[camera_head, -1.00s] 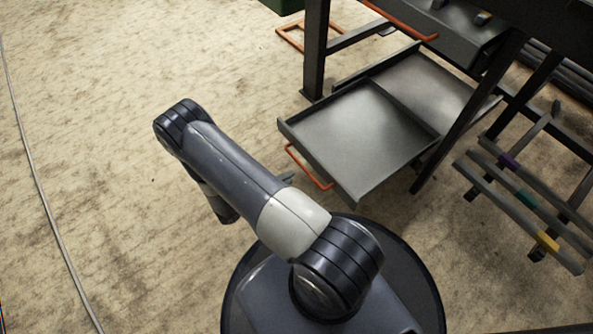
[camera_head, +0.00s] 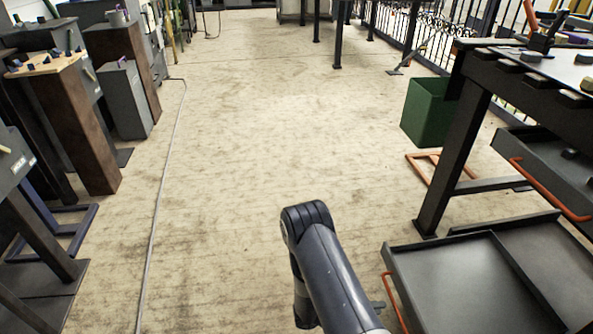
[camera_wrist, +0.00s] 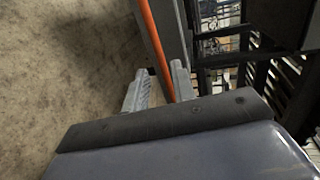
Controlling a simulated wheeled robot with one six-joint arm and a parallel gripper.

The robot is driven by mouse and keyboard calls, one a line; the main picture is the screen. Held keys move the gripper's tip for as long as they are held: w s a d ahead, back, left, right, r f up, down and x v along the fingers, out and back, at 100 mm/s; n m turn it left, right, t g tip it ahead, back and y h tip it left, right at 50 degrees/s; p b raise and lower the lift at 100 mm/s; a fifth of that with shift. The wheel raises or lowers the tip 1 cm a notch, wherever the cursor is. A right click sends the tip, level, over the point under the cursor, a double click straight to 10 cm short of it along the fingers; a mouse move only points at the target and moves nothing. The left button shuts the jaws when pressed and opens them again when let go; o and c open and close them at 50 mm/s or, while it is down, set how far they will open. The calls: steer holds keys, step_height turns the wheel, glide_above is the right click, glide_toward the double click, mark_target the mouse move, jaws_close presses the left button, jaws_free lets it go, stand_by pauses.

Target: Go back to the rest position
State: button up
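My gripper (camera_wrist: 159,78) shows its two fingers apart in the wrist view. The orange drawer handle (camera_wrist: 158,40) runs through the gap between them in the picture; neither finger appears clamped on it, and the depth between them is unclear. In the head view my arm is folded in the lower middle, and most of the gripper is hidden behind it. The low grey drawer (camera_head: 445,262) is pulled out under the workbench, with its orange handle (camera_head: 394,300) just right of my arm.
The dark workbench (camera_head: 468,150) stands at right, with a higher drawer (camera_head: 545,160) and a green bin (camera_head: 428,112) beside it. Pedestals (camera_head: 72,125) and cabinets line the left. A thin cable (camera_head: 160,205) lies on the floor. The middle floor is clear.

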mark_target(396, 306)
steer(key=shift+b+x, duration=0.95)
steer(key=shift+x, duration=2.85)
steer(key=shift+a+r, duration=0.1)
